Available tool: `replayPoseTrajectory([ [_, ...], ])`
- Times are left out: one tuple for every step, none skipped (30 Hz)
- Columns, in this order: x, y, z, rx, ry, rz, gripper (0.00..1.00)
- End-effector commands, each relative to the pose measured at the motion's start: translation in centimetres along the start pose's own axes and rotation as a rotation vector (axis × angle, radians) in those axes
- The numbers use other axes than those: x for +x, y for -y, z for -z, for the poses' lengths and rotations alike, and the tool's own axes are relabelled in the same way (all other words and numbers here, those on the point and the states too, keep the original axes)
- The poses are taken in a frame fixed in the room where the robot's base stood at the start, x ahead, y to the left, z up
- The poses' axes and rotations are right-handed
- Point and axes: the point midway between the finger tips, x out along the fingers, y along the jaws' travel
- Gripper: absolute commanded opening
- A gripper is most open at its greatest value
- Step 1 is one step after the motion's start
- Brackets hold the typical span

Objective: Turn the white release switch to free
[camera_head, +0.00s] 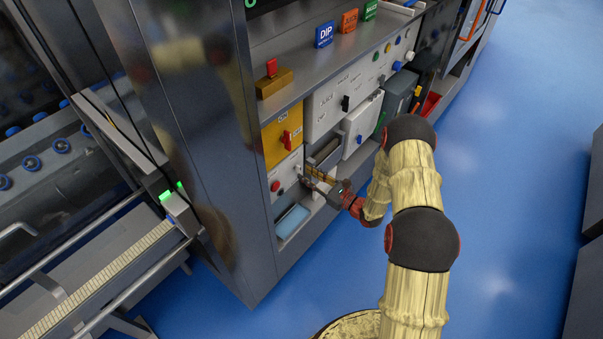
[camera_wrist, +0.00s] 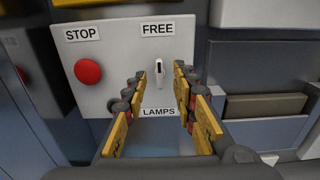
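The white release switch (camera_wrist: 159,72) sits on a white panel (camera_wrist: 112,52) below a label reading FREE, with a LAMPS label below it. It is a small upright lever with a dark mark near its top. In the wrist view my gripper (camera_wrist: 160,80) is open, one finger on each side of the switch, with gaps visible on both sides. I cannot tell how deep the fingertips reach. In the head view my gripper (camera_head: 314,181) is at the lower part of the cabinet, in front of the white panel (camera_head: 284,178), and hides part of it.
A red STOP button (camera_wrist: 88,71) is left of the switch on the same panel. A yellow panel with a red switch (camera_head: 286,139) is above. A blue-topped tray (camera_head: 291,221) lies below. The blue floor (camera_head: 500,190) at right is clear.

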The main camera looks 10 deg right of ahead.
Motion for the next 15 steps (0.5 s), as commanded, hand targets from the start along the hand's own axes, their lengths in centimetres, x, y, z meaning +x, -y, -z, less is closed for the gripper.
replayPoseTrajectory([
  [0.8,-0.2,0.1,0.000,0.000,-0.003,0.28],
  [1.2,-0.1,0.2,0.000,-0.001,-0.003,0.28],
  [1.7,-0.1,0.2,0.000,-0.001,-0.002,0.28],
  [2.0,-0.1,0.1,0.000,0.000,-0.002,0.28],
  [2.2,-0.1,0.1,0.000,0.000,-0.003,0.28],
  [2.5,-0.1,0.1,0.001,0.000,-0.002,0.28],
  [2.7,-0.1,0.1,0.001,0.000,-0.002,0.28],
  [2.9,-0.1,0.1,0.001,0.000,-0.001,0.28],
  [3.0,-0.1,0.1,0.001,-0.001,-0.001,0.28],
  [3.0,-0.1,0.1,0.001,-0.001,-0.001,0.28],
  [3.1,-0.1,0.1,0.001,-0.001,0.000,0.28],
  [3.1,-0.1,0.0,0.001,-0.001,0.000,0.28],
  [3.1,-0.1,0.0,0.001,-0.001,0.000,0.28],
  [3.1,-0.1,0.0,0.001,-0.001,0.000,0.28],
  [3.1,-0.1,0.0,0.001,-0.001,0.000,0.28],
])
